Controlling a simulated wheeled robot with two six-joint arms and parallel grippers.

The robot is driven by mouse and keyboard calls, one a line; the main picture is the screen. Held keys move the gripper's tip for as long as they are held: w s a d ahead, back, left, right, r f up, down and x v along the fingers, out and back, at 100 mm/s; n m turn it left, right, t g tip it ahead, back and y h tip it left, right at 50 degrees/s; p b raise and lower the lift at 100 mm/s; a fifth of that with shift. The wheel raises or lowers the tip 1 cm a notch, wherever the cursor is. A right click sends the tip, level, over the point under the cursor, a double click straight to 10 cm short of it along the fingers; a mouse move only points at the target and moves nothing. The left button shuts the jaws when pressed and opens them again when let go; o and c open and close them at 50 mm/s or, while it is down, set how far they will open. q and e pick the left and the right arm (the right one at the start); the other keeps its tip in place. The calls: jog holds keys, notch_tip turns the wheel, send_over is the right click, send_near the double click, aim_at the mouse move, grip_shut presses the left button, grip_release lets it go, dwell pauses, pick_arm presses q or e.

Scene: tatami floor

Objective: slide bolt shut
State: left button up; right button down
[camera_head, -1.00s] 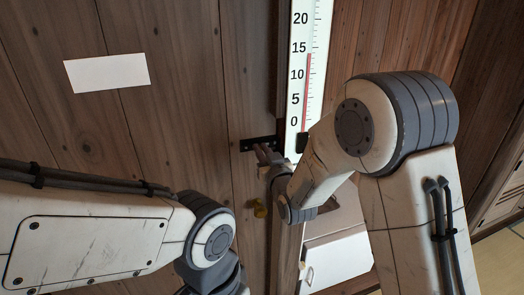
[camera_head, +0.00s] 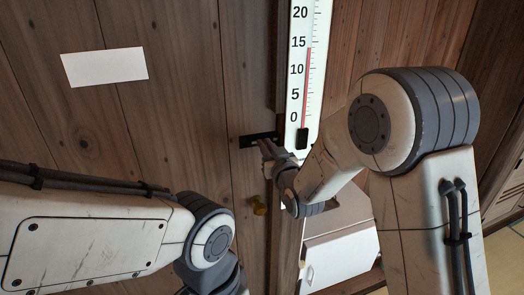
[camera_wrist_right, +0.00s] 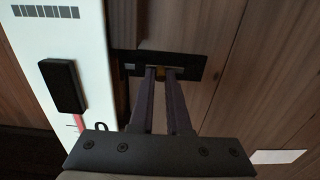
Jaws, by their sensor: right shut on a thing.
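The slide bolt's dark plate (camera_head: 248,141) is on the wooden door, next to the door's edge. It also shows in the right wrist view (camera_wrist_right: 193,66). My right gripper (camera_head: 265,146) is at the plate's right part. In the right wrist view, its two fingers (camera_wrist_right: 161,73) are shut on the bolt's small brownish knob (camera_wrist_right: 161,70), mostly hidden between the tips. The bolt rod is mostly hidden, so I cannot tell how far it reaches. My left arm shows at lower left in the head view, but its gripper is out of view.
A tall white thermometer board (camera_head: 308,70) stands just right of the bolt, with a black block (camera_wrist_right: 63,86) on it. A white card (camera_head: 104,67) is on the door. A white box (camera_head: 340,255) is at lower right.

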jog(key=shift+w+d, duration=0.1)
jog(key=shift+d, duration=0.15)
jog(key=c, duration=0.9)
grip_release()
jog(key=shift+d, duration=0.1)
jog(key=b+v, duration=0.4)
jog(key=v, duration=0.6)
jog(key=shift+s, duration=0.25)
